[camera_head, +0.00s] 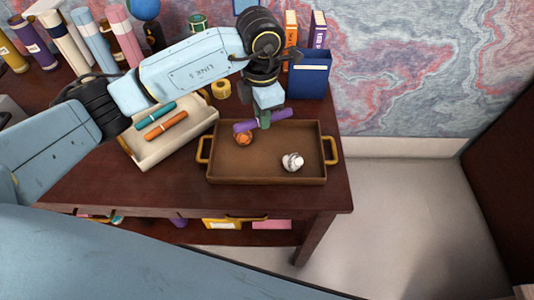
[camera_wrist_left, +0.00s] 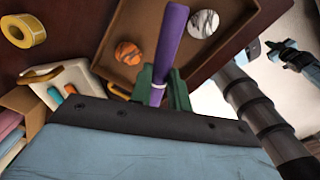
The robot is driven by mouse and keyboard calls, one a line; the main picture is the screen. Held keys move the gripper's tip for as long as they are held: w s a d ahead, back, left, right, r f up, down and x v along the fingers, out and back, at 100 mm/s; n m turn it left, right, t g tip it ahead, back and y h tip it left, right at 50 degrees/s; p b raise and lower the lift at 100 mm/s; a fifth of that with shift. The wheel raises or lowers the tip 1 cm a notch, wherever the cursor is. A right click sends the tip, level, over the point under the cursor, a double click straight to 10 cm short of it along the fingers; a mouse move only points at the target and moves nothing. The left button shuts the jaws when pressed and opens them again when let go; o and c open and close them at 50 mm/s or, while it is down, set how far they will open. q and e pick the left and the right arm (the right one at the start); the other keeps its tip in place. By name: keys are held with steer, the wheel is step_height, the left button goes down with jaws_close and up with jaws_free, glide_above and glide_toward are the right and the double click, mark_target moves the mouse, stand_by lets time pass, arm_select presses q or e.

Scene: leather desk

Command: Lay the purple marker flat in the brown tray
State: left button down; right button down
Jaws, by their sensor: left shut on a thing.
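The purple marker (camera_head: 250,125) is held by my left gripper (camera_head: 265,119) above the far left part of the brown tray (camera_head: 255,175). In the left wrist view the purple marker (camera_wrist_left: 170,45) stands out between the green fingers of my left gripper (camera_wrist_left: 162,90), which are shut on it. The brown tray (camera_wrist_left: 130,75) lies beyond it. In the tray are an orange ball-like object (camera_head: 243,139) and a white, grey-streaked one (camera_head: 292,162). My right gripper cannot be made out in the head view.
A cream tray (camera_head: 165,145) with a teal marker (camera_head: 155,115) and an orange marker (camera_head: 166,125) is left of the brown tray. A blue bin (camera_head: 310,75) stands behind it. A yellow tape roll (camera_head: 221,90) lies near. The brown tray's front middle is clear.

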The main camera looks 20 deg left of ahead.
arm_select(q)
steer(key=n, duration=0.2)
steer(key=f+n, duration=0.1)
steer(key=shift+d+f+n, duration=0.15)
steer(key=shift+d+n, duration=0.25)
steer(key=shift+f, duration=0.4)
steer(key=b, duration=0.1)
glide_above(266, 154)
step_height(266, 154, down, 7)
steer(key=shift+r, duration=0.2)
step_height(266, 154, down, 2)
steer(key=shift+f, duration=0.4)
arm_select(e)
steer(key=shift+d+f, duration=0.5)
steer(key=shift+f, duration=0.3)
arm_select(q)
steer(key=shift+f+b, duration=0.15)
steer(key=shift+b, duration=0.2)
steer(key=c, duration=1.3)
jaws_free()
arm_select(e)
steer(key=shift+d+f, duration=0.1)
steer(key=shift+d, duration=0.1)
